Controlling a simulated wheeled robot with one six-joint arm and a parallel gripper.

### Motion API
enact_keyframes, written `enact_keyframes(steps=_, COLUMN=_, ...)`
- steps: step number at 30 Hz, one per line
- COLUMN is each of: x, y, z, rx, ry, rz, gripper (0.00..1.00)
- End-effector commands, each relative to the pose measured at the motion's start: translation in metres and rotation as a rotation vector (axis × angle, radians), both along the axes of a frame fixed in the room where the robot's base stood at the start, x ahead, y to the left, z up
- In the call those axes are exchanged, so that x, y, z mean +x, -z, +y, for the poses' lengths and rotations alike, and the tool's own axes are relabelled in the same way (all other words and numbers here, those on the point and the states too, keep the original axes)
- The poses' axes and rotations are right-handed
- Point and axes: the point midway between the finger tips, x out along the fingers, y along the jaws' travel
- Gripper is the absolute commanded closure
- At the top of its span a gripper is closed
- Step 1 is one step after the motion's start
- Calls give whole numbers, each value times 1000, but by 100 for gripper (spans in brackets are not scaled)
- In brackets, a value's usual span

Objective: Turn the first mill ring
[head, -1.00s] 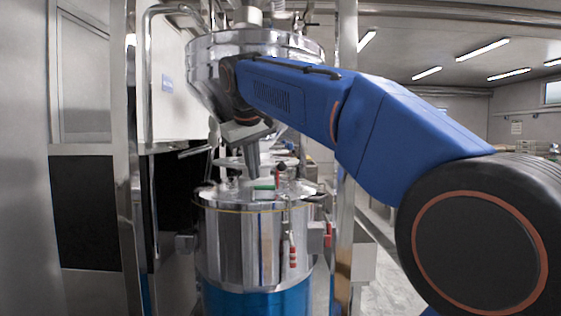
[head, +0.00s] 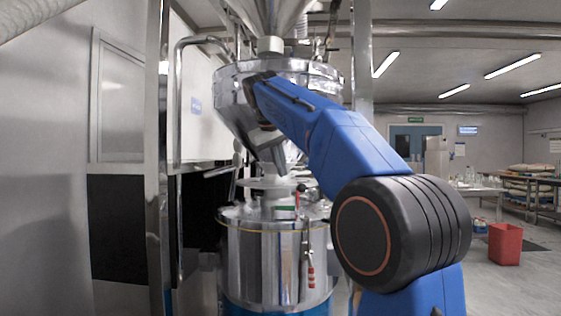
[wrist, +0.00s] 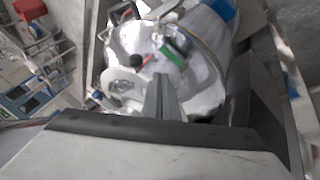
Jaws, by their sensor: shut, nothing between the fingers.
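The mill is a large shiny steel machine, with a conical bowl (head: 232,95) above a steel drum (head: 262,265). Between them a pale flat ring (head: 262,183) shows above the drum lid; a pale ring with a hole also shows in the wrist view (wrist: 122,86). I cannot tell for sure which part is the first mill ring. My gripper (head: 281,172) is below the bowl and above the lid, partly hidden by my arm. In the wrist view its fingers (wrist: 165,82) are together and empty, just right of the pale ring; contact cannot be judged.
A green-and-white handle (wrist: 172,56) and a black knob with a red stem (wrist: 137,61) stick up near the fingers. Steel posts (head: 157,150) frame the mill. A red bin (head: 505,244) stands on open floor to the right.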

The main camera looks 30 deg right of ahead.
Motion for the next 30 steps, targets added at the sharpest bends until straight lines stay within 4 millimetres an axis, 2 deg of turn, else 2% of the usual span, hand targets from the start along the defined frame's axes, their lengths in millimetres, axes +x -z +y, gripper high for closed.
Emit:
enact_keyframes(steps=8, x=18, y=41, z=-21, rx=0, ry=0, rz=1, gripper=100)
enact_keyframes(steps=12, x=19, y=43, z=-40, rx=1, ry=2, rz=-1, gripper=100)
enact_keyframes(steps=18, x=20, y=46, z=-56, rx=0, ry=0, rz=-1, gripper=100)
enact_keyframes(steps=30, x=20, y=46, z=-60, rx=0, ry=0, rz=-1, gripper=100)
